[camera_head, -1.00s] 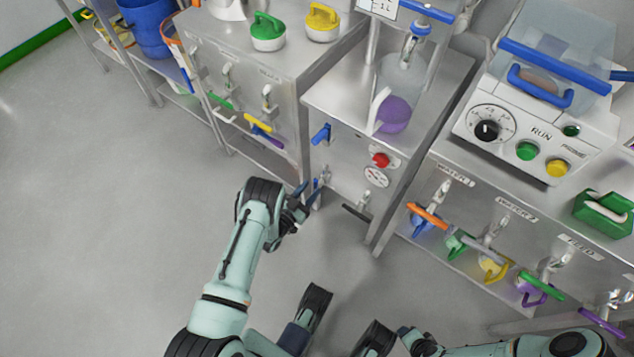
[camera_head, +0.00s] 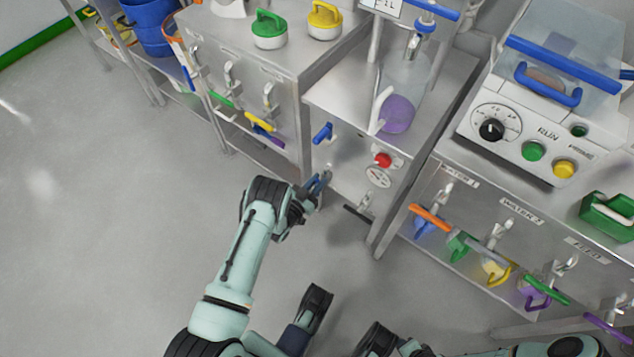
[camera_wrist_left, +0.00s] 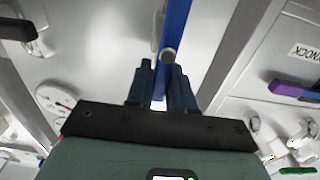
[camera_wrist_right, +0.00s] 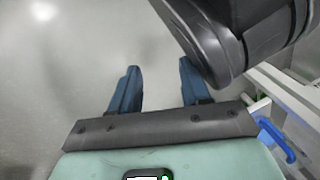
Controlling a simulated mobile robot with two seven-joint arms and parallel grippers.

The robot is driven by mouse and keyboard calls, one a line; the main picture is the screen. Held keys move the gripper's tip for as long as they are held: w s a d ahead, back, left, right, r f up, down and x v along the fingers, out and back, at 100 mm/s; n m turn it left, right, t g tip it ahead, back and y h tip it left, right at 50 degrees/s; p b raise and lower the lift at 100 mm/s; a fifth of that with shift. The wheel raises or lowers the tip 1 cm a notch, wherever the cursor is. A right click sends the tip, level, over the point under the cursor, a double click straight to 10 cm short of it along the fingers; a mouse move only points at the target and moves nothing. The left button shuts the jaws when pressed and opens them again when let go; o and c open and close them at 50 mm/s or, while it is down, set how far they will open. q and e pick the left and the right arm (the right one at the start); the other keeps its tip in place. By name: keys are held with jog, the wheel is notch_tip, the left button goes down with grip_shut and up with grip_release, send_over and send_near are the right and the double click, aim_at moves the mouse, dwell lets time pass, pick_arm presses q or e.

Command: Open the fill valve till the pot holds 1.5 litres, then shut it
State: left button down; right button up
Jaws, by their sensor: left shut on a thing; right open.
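The clear pot (camera_head: 402,76) with purple liquid (camera_head: 398,113) in its lower part stands on the middle steel bench in the head view. I cannot read its level in litres. My left gripper (camera_head: 318,182) is low at this bench's front panel, beside a small valve. In the left wrist view my left gripper (camera_wrist_left: 161,88) is shut on a blue lever (camera_wrist_left: 176,25), which runs up between the fingers. My right gripper (camera_wrist_right: 155,85) is open and empty over the floor in the right wrist view.
A machine (camera_head: 530,135) with several coloured valves below stands right. Another bench (camera_head: 262,62) stands left. The floor is clear.

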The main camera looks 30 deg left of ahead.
pick_arm(q)
jog(key=shift+d, duration=0.1)
pick_arm(e)
jog(key=shift+w+r, duration=0.1)
pick_arm(q)
jog(key=shift+s+d+f+m+p, duration=0.15)
jog(key=shift+d+f+m, duration=0.4)
jog(key=shift+m, duration=2.4)
jog(key=shift+d+f+m+p, duration=0.15)
jog(key=shift+d+f+m, duration=0.4)
jog(key=shift+m, duration=2.45)
jog(key=shift+s+d+f+m+p, duration=0.15)
jog(key=shift+d+f+m, duration=0.4)
jog(key=shift+m, duration=2.4)
pick_arm(e)
jog(key=shift+w+a+r+t, duration=0.1)
jog(key=shift+w+r+t, duration=0.2)
jog(key=shift+w+r, duration=0.5)
pick_arm(q)
jog(key=shift+w+a+f, duration=0.1)
jog(key=shift+a+f, duration=0.05)
jog(key=shift+a, duration=0.1)
jog(key=c, duration=1.1)
grip_release()
jog(key=shift+d, duration=0.1)
pick_arm(e)
jog(key=shift+w, duration=0.1)
